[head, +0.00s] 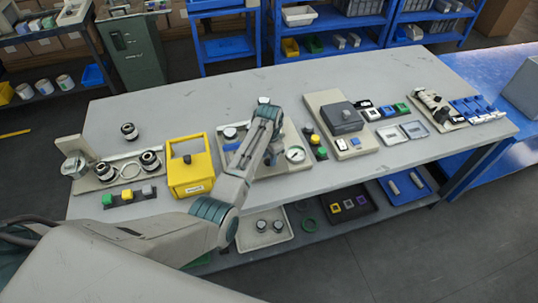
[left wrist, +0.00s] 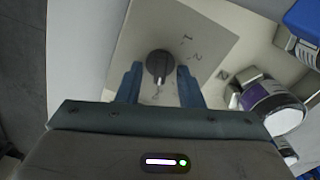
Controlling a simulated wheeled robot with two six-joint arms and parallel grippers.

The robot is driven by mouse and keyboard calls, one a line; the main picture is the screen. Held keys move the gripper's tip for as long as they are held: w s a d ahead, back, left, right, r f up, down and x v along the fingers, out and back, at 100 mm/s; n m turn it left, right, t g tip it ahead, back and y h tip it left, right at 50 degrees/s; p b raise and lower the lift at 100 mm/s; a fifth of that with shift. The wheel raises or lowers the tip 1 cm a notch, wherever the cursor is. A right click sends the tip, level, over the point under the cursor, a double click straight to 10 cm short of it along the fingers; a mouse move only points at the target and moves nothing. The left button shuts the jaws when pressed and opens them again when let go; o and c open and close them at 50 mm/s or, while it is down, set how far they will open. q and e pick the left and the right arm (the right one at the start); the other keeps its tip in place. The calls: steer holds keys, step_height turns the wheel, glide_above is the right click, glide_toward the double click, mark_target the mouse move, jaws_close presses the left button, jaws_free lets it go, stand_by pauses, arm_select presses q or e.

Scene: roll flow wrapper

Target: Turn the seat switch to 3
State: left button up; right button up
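In the left wrist view a dark round switch knob (left wrist: 159,66) stands on a pale beige plate (left wrist: 205,25). Small dark marks are on the plate to the right of the knob, and one shows below it. I cannot read them or the knob's setting for sure. My left gripper (left wrist: 159,72) is open, with one blue finger on each side of the knob and small gaps visible. In the head view my left gripper (head: 271,157) is over the middle board (head: 255,172); my arm hides the switch there. My right gripper is in neither view.
A gauge (head: 295,155) is right of my left gripper. A yellow box (head: 190,166) stands to the left, and a grey-topped device (head: 341,118) to the right. In the wrist view a white cylinder with a purple label (left wrist: 272,103) is close to the right finger.

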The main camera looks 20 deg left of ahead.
arm_select(q)
steer(key=shift+c, duration=0.4)
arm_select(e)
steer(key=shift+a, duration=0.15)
arm_select(q)
jaws_close()
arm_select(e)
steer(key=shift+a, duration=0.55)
